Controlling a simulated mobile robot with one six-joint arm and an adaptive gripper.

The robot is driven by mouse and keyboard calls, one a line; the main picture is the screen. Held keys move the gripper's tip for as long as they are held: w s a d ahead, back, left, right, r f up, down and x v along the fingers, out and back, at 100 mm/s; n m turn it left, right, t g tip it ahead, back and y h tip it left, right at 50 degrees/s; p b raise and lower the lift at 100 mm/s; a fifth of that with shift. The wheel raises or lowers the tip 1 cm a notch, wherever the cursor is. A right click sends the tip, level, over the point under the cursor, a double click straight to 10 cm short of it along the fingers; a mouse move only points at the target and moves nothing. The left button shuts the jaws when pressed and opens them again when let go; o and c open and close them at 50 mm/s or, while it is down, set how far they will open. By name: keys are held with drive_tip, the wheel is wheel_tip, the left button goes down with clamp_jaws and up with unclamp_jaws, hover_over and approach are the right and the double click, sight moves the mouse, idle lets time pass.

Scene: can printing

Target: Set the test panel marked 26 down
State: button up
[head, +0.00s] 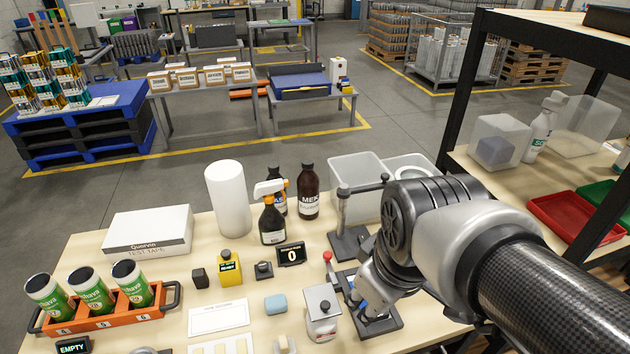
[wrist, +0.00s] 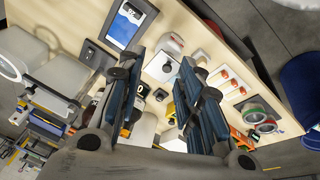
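A blue panel with white print, likely the test panel (wrist: 129,24), lies flat on a dark grey plate near the top of the wrist view. Its number is too small to read surely. In the head view a dark plate (head: 385,326) shows below my wrist, with the panel mostly hidden by my arm. My gripper (wrist: 162,70) is open, its two fingers wide apart. Nothing is between them but a view of the table and items below. The panel is beyond the left fingertip, apart from it.
A white device with a dark knob (head: 322,310) stands left of the plate. A blue block (head: 276,302), a counter reading 0 (head: 292,254), bottles (head: 309,192) and an orange can carrier (head: 105,318) share the table (head: 165,335). A clear bin (head: 352,172) stands behind my arm.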

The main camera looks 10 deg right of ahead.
drive_tip(key=s+m, duration=0.1)
drive_tip(key=s+a+r+m, duration=0.1)
drive_tip(key=s+m, duration=0.1)
drive_tip(key=s+a+m+t, duration=0.1)
drive_tip(key=m, duration=0.1)
drive_tip(key=shift+s+r, duration=0.15)
drive_tip(key=shift+r, duration=0.05)
